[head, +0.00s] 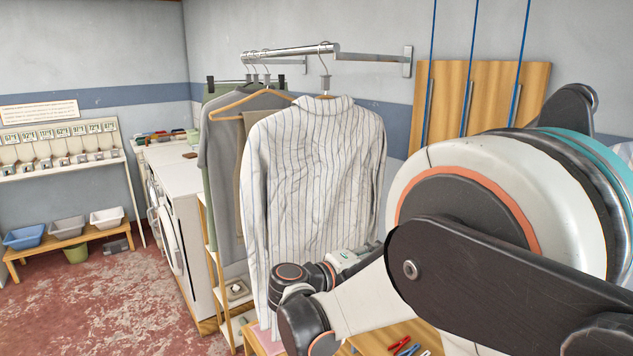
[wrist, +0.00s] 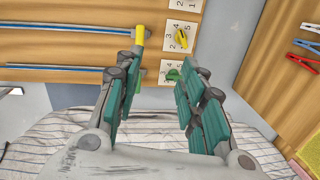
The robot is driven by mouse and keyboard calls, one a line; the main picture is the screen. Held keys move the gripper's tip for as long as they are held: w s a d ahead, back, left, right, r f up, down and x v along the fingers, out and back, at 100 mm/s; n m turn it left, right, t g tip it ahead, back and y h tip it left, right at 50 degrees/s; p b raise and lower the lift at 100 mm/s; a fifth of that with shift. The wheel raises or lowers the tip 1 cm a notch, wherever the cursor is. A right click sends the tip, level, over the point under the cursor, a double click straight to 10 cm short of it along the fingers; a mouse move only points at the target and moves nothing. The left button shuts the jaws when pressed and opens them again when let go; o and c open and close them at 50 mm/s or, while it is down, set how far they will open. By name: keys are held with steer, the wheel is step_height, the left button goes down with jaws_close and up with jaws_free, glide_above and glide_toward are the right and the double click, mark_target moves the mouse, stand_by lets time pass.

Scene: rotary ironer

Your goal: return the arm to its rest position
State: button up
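My arm fills the right side of the head view, bent, with its far end low in front of a striped shirt (head: 315,165). My gripper (wrist: 161,65) shows in the wrist view with its two teal-padded fingers apart and nothing between them. The striped cloth (wrist: 40,140) lies behind the gripper's base in that view. Beyond the fingertips is a wooden panel (wrist: 60,45) with blue rods, a yellow knob (wrist: 183,39) and a green knob (wrist: 173,76) on numbered plates. In the head view I cannot make out the fingers.
The shirt and other garments hang from a metal rail (head: 290,50). A wooden panel with blue cords (head: 445,100) is on the wall behind my arm. Clothes pegs (head: 400,345) lie on a wooden surface below. White machines (head: 175,190) stand left; the floor (head: 110,300) there is open.

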steer(key=s+d+m+g+y, duration=0.1)
steer(key=d+m+g+y, duration=0.3)
steer(key=d, duration=0.8)
steer(key=s+a+y, duration=0.2)
steer(key=s+y, duration=0.1)
steer(key=s, duration=0.6)
steer(key=s+a+f+m+t+y, duration=0.1)
steer(key=s+a+y, duration=0.1)
steer(key=s, duration=0.7)
steer(key=s+a+f+t+y, duration=0.1)
steer(key=s+y, duration=0.3)
steer(key=s, duration=0.5)
steer(key=shift+s+a+m+y, duration=0.2)
steer(key=shift+a+m+y, duration=0.15)
steer(key=shift+a, duration=0.35)
